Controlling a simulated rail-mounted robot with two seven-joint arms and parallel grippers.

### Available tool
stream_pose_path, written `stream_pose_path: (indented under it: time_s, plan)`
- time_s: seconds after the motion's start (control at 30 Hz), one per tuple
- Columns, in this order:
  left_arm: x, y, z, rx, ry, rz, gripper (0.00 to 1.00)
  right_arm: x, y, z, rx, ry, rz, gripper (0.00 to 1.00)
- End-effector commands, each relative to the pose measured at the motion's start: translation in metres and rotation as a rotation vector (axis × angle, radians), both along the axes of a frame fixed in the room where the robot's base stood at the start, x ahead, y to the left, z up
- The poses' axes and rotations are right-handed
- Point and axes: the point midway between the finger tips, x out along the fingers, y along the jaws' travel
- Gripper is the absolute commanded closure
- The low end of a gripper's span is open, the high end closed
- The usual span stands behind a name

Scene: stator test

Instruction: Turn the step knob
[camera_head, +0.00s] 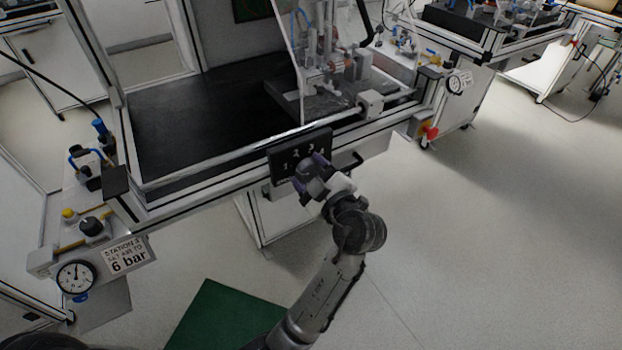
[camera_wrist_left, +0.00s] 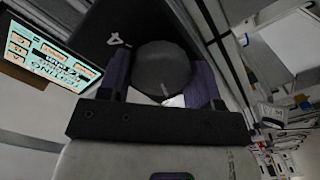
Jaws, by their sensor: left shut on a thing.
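The step knob (camera_wrist_left: 160,66) is a round dark grey knob with a light pointer mark, seen in the left wrist view. It sits on a black panel (camera_head: 283,164) with white numbers, on the front of the station frame. My left gripper (camera_head: 314,170) is at this panel; its purple fingers also show in the left wrist view (camera_wrist_left: 160,82), one on each side of the knob. It is shut on the knob. In the head view the gripper hides the knob and part of the panel. My right gripper is not in view.
The black bench top (camera_head: 200,125) carries a fixture (camera_head: 330,80) behind a clear guard. A gauge (camera_head: 76,277) and a "6 bar" sign (camera_head: 125,258) are at the lower left. A red knob (camera_head: 431,132) is right of the panel. A lit screen (camera_wrist_left: 50,50) shows in the wrist view.

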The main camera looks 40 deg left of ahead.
Motion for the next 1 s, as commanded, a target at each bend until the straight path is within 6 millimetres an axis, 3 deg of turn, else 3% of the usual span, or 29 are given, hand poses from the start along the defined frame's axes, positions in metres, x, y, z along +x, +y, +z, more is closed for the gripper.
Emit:
stream_pose_path:
  time_s: [0.47,0.5,0.7,0.77,1.0]
  plan:
    - [0.0001,0.0001,0.0006,-0.006,-0.016,-0.001,0.65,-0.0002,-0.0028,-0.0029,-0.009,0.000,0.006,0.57]
    - [0.0001,0.0001,0.0006,-0.006,-0.016,-0.001,0.41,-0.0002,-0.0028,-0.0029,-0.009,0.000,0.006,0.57]
    - [0.0002,0.0000,0.0004,-0.005,-0.015,-0.001,0.21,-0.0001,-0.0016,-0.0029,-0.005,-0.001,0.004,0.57]
    - [0.0002,0.0000,0.0004,-0.005,-0.015,-0.001,0.16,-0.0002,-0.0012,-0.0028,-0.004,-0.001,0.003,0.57]
    - [0.0002,-0.0001,0.0002,-0.005,-0.013,-0.001,0.16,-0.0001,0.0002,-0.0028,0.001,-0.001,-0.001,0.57]
